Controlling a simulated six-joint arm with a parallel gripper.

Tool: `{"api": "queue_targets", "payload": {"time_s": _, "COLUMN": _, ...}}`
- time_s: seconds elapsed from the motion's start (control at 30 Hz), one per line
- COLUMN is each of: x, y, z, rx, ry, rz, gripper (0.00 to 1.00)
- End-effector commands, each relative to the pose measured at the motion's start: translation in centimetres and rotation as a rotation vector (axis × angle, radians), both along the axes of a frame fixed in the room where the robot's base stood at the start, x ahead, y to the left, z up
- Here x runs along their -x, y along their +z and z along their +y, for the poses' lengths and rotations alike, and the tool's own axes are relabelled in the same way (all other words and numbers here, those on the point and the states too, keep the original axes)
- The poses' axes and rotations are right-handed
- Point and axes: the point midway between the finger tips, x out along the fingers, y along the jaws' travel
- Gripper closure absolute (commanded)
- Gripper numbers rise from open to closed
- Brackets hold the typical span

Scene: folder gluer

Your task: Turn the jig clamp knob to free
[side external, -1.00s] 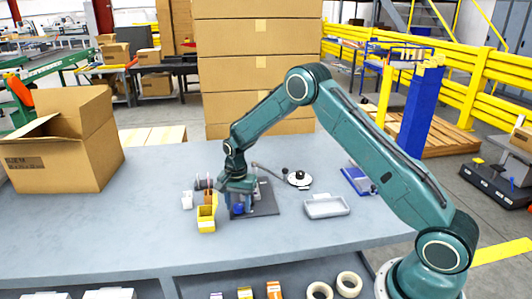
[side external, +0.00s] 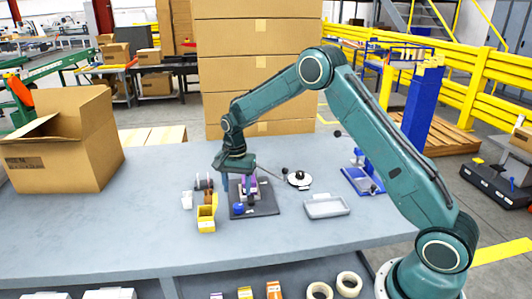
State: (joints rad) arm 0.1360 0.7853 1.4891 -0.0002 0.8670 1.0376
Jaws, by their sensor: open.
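The jig has a dark flat base plate (side external: 266,206) on the grey bench, with a grey and purple upright part (side external: 252,188) on it. A blue knob (side external: 239,209) sits at the plate's front left corner; its turn position is too small to read. My gripper (side external: 237,188) is open with its fingers pointing down. It is above and behind the knob, apart from it, and partly covers the upright part. I see nothing held between the fingers.
A yellow bin (side external: 206,222) and small white and brown items stand left of the jig. An open carton (side external: 62,145) is far left. The front bench is clear.

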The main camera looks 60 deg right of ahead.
Motion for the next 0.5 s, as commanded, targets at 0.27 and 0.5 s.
{"api": "queue_targets", "payload": {"time_s": 0.27, "x": 0.0, "y": 4.6, "z": 0.0, "rx": 0.0, "ry": 0.0, "rz": -0.002, "gripper": 0.48}}
{"api": "queue_targets", "payload": {"time_s": 0.5, "x": 0.0, "y": 6.5, "z": 0.0, "rx": 0.0, "ry": 0.0, "rz": 0.0, "gripper": 0.48}}
